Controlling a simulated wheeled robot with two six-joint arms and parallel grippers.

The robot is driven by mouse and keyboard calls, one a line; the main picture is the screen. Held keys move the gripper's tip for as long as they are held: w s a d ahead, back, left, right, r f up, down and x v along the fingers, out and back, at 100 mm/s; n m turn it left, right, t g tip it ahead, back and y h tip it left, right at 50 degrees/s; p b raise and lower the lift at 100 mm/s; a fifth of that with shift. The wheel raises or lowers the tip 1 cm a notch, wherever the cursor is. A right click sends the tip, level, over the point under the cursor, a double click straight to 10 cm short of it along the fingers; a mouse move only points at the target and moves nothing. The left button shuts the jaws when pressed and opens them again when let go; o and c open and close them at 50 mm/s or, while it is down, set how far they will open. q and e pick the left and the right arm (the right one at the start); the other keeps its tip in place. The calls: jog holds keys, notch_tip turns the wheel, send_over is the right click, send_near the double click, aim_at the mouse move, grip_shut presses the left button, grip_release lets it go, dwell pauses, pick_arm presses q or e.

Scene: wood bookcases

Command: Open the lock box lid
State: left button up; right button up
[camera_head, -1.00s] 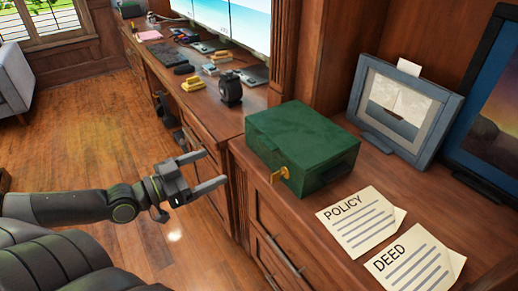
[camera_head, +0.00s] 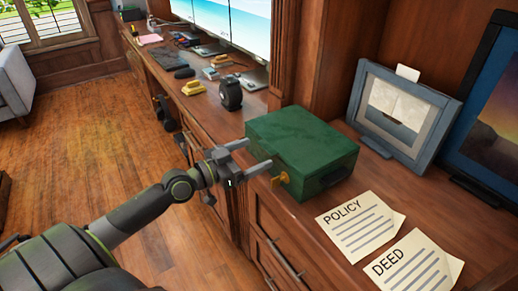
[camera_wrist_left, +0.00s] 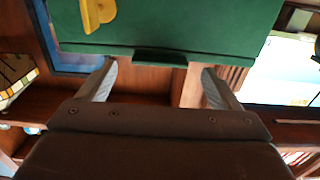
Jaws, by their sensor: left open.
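The green lock box (camera_head: 302,150) sits on the wood cabinet top with its lid closed. A brass key (camera_head: 281,179) sticks out of its front face. My left gripper (camera_head: 259,158) is open and empty, its fingers pointing at the front left side of the box. In the left wrist view the box (camera_wrist_left: 190,22) fills the top, with the brass key (camera_wrist_left: 97,14) at upper left and a dark green tab (camera_wrist_left: 160,55) at the edge between my open fingers (camera_wrist_left: 158,82). I cannot tell whether the fingers touch the box. My right gripper is not in view.
Papers marked POLICY (camera_head: 360,226) and DEED (camera_head: 417,262) lie right of the box. A framed boat picture (camera_head: 403,112) stands behind them. A black tape dispenser-like object (camera_head: 231,93) and a yellow object (camera_head: 193,87) are on the desk at left.

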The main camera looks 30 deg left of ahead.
pick_arm(q)
jog(key=shift+x, duration=1.35)
jog(key=c, duration=1.4)
jog(key=shift+r, duration=0.1)
